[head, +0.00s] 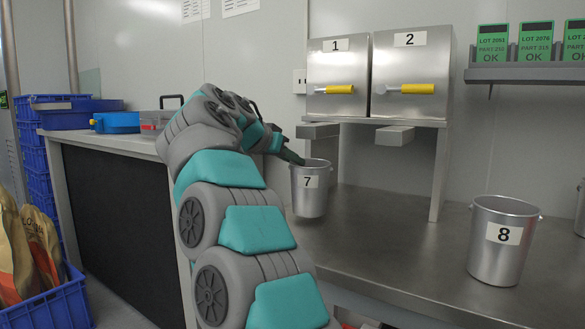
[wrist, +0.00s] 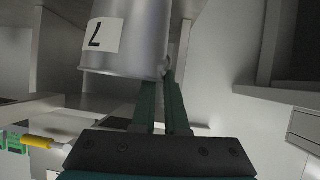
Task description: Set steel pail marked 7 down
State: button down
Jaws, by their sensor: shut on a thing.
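The steel pail marked 7 (head: 309,200) is upright below the left end of the dispenser stand, at the left end of the steel bench (head: 390,262). My gripper (head: 298,160) reaches it from the upper left and is shut at its rim. In the wrist view the pail (wrist: 140,40) appears upside down, with its rim against the fingertips of my gripper (wrist: 164,80). Its base is near the bench surface; I cannot tell whether it touches. The jaws' exact grip is partly hidden in the head view.
A second steel pail marked 8 (head: 500,250) stands on the bench at the right. Dispensers 1 (head: 336,75) and 2 (head: 412,70), with yellow handles, stand above the bench. The stand's leg (head: 440,175) is right of pail 7. Bench between the pails is clear.

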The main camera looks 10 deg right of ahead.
jog(key=shift+f, duration=0.7)
jog(key=c, duration=0.9)
grip_release()
jog(key=shift+a, duration=0.1)
jog(key=v, duration=1.2)
